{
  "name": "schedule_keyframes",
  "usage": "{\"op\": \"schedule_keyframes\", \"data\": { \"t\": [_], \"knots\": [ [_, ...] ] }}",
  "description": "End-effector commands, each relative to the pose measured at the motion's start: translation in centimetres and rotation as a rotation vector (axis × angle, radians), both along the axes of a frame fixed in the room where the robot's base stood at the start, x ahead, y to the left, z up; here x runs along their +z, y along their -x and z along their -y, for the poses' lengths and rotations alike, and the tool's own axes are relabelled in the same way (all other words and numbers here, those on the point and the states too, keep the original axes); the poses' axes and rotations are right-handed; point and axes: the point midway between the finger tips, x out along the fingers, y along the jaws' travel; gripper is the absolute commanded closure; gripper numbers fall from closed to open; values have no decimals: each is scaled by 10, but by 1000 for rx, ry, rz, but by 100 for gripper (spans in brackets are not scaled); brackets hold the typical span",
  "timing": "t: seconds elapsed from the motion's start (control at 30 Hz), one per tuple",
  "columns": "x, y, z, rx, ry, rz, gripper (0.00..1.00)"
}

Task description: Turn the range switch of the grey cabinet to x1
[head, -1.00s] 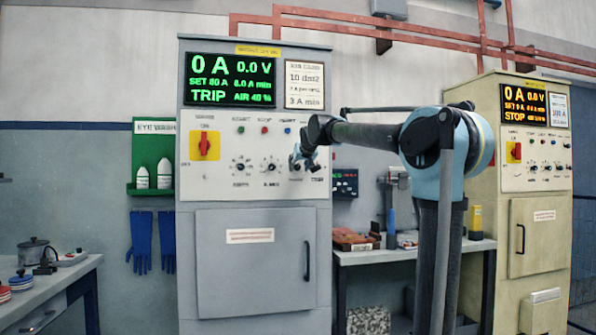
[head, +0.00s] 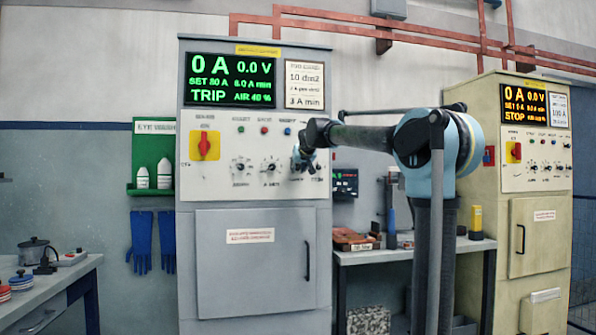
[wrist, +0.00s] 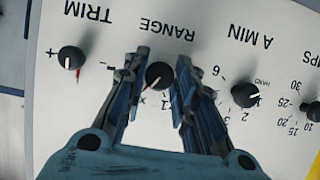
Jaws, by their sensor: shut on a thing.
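The grey cabinet (head: 188,230) stands left of centre in the head view, with a pale control panel under a green-lettered display reading 0 A and TRIP. Its range switch (wrist: 160,74) is a round black knob under the upside-down word RANGE in the wrist view. A pointer mark on the knob faces down and slightly left in that view. My gripper (wrist: 160,78) is shut on the knob, one finger on each side. In the head view my gripper (head: 301,162) covers the switch.
The trim knob (wrist: 71,58) and the A MIN knob (wrist: 245,95) flank the switch closely in the wrist view. A red-and-yellow main switch (head: 207,146) is on the same panel. A cream cabinet (head: 538,210) and a workbench (head: 400,254) stand to the right.

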Motion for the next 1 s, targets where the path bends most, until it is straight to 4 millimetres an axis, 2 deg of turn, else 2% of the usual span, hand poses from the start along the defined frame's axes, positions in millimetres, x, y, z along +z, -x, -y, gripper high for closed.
{"op": "schedule_keyframes", "data": {
  "t": [0.37,1.0],
  "knots": [
    [0,0,-1,1,157,45,98],
    [-2,1,-4,-1,717,206,98]
  ]
}}
